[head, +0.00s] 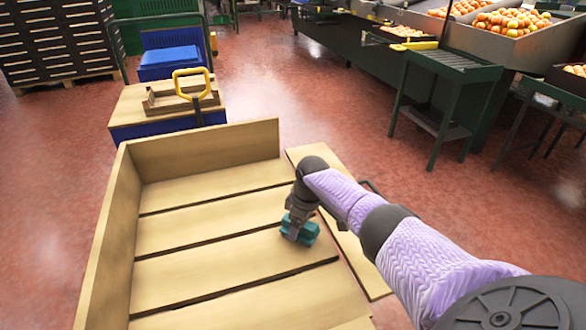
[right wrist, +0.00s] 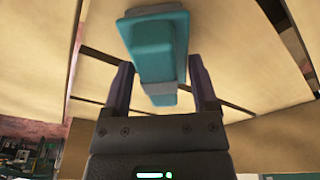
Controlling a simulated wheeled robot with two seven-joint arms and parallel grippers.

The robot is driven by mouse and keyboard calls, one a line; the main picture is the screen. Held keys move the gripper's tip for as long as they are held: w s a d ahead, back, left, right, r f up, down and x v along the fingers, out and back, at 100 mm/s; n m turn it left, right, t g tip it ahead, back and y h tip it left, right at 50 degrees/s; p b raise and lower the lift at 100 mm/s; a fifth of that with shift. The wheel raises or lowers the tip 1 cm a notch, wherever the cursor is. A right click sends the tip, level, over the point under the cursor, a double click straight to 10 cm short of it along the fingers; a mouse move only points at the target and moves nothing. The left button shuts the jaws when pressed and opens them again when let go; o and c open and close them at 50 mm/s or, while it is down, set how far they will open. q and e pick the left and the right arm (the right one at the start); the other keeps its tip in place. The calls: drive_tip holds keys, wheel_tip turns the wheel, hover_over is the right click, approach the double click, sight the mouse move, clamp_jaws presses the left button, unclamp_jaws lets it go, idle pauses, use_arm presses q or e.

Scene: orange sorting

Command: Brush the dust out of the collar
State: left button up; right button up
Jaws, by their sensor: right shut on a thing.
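The collar (head: 108,240) is a pale wooden frame, with walls showing at the left and back around a slatted floor (head: 215,240). A teal brush (head: 311,233) is low over the right part of the slats. My right gripper (head: 298,227) is shut on the brush and reaches down from the right. In the right wrist view the brush's teal body (right wrist: 155,45) sits between the two dark fingers (right wrist: 160,75). I cannot tell whether its bristles touch the slats. No dust can be made out. My left gripper is not in view.
A pale board (head: 358,262) runs along the slats' right side. Behind the collar stands a wooden-topped blue cart (head: 150,128) with a yellow handle (head: 193,84). A green stand (head: 447,65) and orange-filled bins (head: 512,20) are at the back right. Red floor (head: 300,85) between is clear.

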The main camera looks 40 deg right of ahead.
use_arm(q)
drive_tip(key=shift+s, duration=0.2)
use_arm(e)
drive_tip(key=shift+r, duration=0.35)
wheel_tip(320, 180, up, 6)
drive_tip(key=p, duration=0.4)
drive_tip(key=shift+f+p, duration=0.2)
drive_tip(key=shift+p, duration=0.15)
drive_tip(key=shift+f, duration=0.15)
drive_tip(key=shift+r, duration=0.2)
wheel_tip(320, 180, up, 3)
drive_tip(key=shift+p, duration=1.25)
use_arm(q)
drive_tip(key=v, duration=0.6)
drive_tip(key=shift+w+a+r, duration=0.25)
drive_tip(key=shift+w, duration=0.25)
use_arm(e)
drive_tip(key=shift+f, duration=0.15)
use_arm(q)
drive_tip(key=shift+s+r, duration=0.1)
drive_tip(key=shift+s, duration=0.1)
use_arm(e)
drive_tip(key=shift+a, duration=0.1)
